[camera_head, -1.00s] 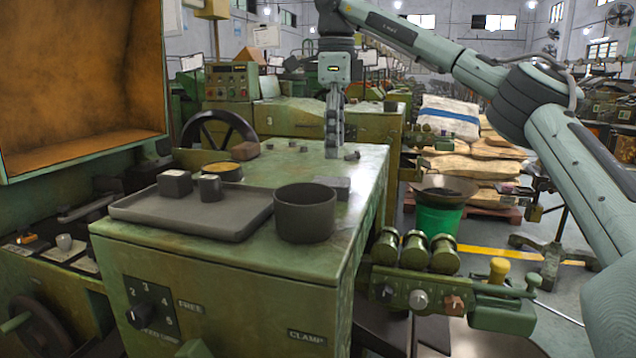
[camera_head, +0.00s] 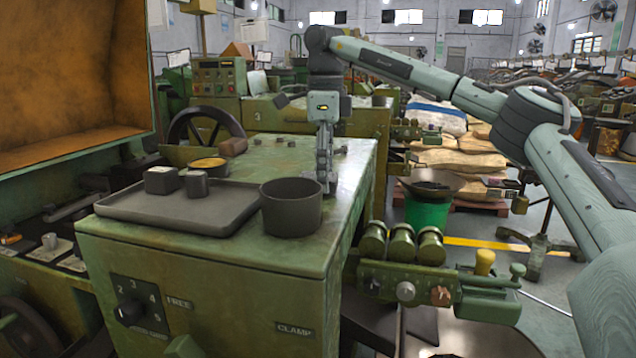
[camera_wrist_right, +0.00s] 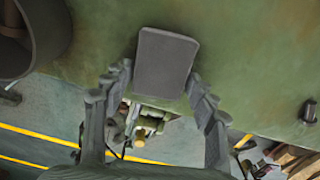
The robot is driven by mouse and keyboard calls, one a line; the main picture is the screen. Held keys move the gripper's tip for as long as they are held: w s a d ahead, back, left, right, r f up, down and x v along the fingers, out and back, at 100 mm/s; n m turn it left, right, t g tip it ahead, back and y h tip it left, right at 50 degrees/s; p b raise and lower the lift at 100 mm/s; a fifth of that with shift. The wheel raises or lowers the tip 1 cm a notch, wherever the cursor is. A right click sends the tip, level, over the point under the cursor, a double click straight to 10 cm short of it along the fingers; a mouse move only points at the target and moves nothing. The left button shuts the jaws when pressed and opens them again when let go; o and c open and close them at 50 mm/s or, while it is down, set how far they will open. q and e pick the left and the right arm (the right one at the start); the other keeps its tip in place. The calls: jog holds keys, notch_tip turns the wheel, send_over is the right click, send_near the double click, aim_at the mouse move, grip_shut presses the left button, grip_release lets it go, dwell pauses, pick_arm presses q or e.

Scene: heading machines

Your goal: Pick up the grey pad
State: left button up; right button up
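The grey pad (camera_wrist_right: 165,62) lies flat on the green machine top (camera_wrist_right: 240,60) in the right wrist view. It is a rounded rectangle. My right gripper (camera_wrist_right: 159,82) is open, with one finger on each side of the pad's near end, and nothing is gripped. I cannot tell whether the fingers touch the pad. In the head view my right gripper (camera_head: 326,184) points down at the machine top just right of the dark round pot (camera_head: 291,208); it largely hides the pad there. My left gripper is not in view.
A yellow-topped round tin (camera_head: 208,166) and small pieces stand farther back. The machine's right edge is close to my gripper. A green bucket (camera_head: 432,212) stands beyond it.

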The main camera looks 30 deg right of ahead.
jog(key=c, duration=0.6)
jog(key=shift+r, duration=0.55)
jog(key=shift+c, duration=0.3)
jog(key=r, duration=0.3)
jog(key=shift+w+a+r, duration=0.3)
jog(key=shift+a, duration=0.1)
jog(key=w+a+r, duration=0.6)
jog(key=w+a, duration=0.1)
jog(key=shift+w+a+r, duration=0.15)
jog(key=shift+w+r, duration=0.05)
jog(key=shift+w, duration=0.2)
jog(key=o, duration=0.6)
jog(key=c, duration=0.5)
